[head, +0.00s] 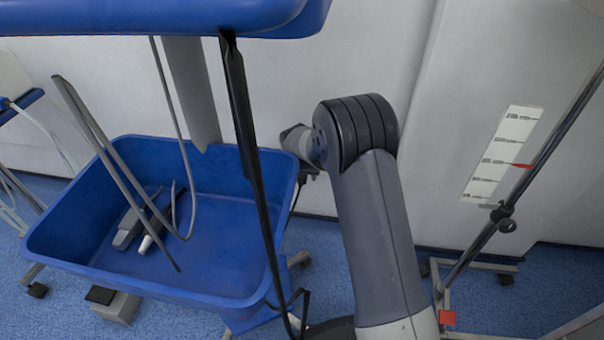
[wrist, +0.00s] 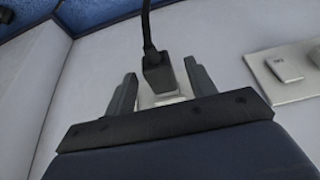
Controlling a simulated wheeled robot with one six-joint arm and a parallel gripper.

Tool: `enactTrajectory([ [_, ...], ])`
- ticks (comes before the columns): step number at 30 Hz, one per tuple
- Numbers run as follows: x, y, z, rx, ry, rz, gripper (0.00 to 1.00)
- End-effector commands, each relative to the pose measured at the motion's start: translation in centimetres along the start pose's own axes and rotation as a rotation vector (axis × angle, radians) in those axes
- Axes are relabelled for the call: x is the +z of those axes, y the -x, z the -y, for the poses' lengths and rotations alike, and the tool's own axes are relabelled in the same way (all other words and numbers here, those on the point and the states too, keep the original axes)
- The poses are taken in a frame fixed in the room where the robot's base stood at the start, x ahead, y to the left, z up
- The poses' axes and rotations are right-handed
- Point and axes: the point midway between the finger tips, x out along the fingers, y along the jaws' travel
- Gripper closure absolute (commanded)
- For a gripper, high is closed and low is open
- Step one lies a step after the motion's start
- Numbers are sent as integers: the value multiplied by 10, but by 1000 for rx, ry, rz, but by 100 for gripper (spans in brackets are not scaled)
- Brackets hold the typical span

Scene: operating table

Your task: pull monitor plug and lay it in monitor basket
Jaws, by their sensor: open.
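The black plug (wrist: 157,76) sits in a white wall socket (wrist: 166,99) in the wrist view, its black cable rising from it. My gripper (wrist: 161,71) is open, with one finger on each side of the plug and a visible gap to each. In the head view the plug and my fingertips are hidden behind my arm. A large blue basket (head: 62,222) stands at the left in the head view. It holds grey handheld pieces (head: 133,224) and looped grey cables. I cannot tell whether it is the monitor basket.
A white switch plate (wrist: 288,72) is on the wall right of the plug. A blue shelf (head: 150,18) hangs above the basket, with a black strap (head: 243,110) down its front right. A metal pole (head: 530,175) stands at the right. The basket's right floor is clear.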

Motion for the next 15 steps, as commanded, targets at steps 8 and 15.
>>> enactTrajectory([
  [8,0,0,0,0,0,0,67],
  [15,0,0,0,0,0,0,87],
])
